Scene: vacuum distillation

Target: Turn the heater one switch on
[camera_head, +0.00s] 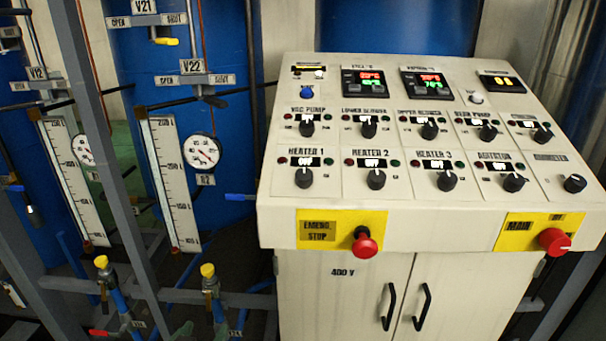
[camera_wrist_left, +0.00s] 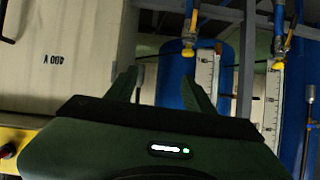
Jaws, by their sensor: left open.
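The heater 1 switch (camera_head: 303,178) is a black rotary knob at the left end of the lower knob row on the sloped control panel, in the head view. Its small display above (camera_head: 305,161) appears to read OFF, between a red and a green lamp. My left gripper (camera_wrist_left: 157,78) shows in the left wrist view with its two dark fingers apart and nothing between them. The cabinet front with the 400 V mark (camera_wrist_left: 52,58) appears beside it, upside down. I cannot make out either gripper in the head view.
The heater 2 knob (camera_head: 376,179) stands right of heater 1. The red emergency stop button (camera_head: 364,243) sticks out below on a yellow plate. Grey frame posts, valves with yellow caps (camera_head: 208,270) and gauges stand left of the cabinet.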

